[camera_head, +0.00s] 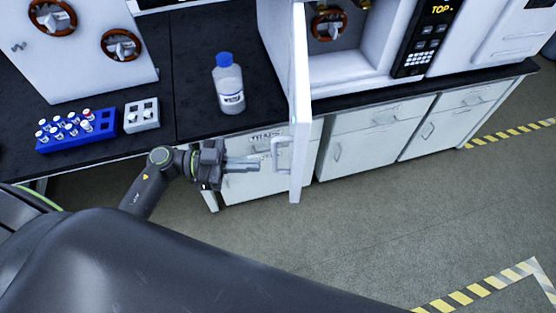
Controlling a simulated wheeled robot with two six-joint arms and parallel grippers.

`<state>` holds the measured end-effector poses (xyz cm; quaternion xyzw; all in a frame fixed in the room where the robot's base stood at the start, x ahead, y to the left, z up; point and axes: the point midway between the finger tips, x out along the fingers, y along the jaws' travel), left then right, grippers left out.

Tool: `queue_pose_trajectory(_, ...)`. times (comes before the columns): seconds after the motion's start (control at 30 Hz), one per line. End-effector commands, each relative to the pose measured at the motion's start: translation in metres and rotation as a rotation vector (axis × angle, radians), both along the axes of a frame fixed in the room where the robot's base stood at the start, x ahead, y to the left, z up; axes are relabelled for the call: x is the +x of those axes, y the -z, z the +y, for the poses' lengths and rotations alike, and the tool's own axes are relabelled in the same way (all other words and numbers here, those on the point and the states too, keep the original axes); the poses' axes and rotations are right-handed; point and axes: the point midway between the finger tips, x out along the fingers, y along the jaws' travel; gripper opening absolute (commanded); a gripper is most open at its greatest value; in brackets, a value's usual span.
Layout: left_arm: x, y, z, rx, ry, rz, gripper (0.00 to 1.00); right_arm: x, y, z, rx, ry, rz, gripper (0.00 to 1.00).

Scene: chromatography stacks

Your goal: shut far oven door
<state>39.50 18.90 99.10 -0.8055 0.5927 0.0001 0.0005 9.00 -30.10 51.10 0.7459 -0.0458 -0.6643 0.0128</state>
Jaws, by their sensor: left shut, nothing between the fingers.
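The far oven (350,75) is a white unit on the black bench, with its front open. Its white door (299,75) stands swung out toward me, seen nearly edge-on, and sticks out past the bench's front edge. A white handle (281,153) shows low on the door's left side. My left gripper (256,163) is shut and empty, pointing right, with its tips just left of the handle. I cannot tell whether they touch it. My right gripper is not in view.
A white bottle with a blue cap (230,88) stands on the bench left of the door. A blue vial rack (76,130) and a small white block (141,116) sit farther left. A keypad panel (424,42) is right of the oven opening. Floor right of the door is clear.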

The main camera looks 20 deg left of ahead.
Motion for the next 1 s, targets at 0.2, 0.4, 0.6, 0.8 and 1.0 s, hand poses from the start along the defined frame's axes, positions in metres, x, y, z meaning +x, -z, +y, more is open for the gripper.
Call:
queue_pose_trajectory(0.2,0.011,-0.004,-0.034,-0.005,0.0,-0.001,0.0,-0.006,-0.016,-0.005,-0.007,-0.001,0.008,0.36)
queue_pose_trajectory(0.4,0.018,-0.002,-0.056,-0.003,-0.001,0.001,0.0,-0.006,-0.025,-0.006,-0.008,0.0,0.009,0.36)
queue_pose_trajectory(0.6,0.02,-0.001,-0.065,-0.001,0.0,0.0,0.0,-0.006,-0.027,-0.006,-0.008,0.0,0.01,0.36)
queue_pose_trajectory(0.8,0.021,0.0,-0.066,0.0,0.0,-0.001,0.0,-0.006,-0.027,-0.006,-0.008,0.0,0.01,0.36)
queue_pose_trajectory(1.0,0.021,0.0,-0.066,0.0,-0.001,0.0,0.0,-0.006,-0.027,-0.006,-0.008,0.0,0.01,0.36)
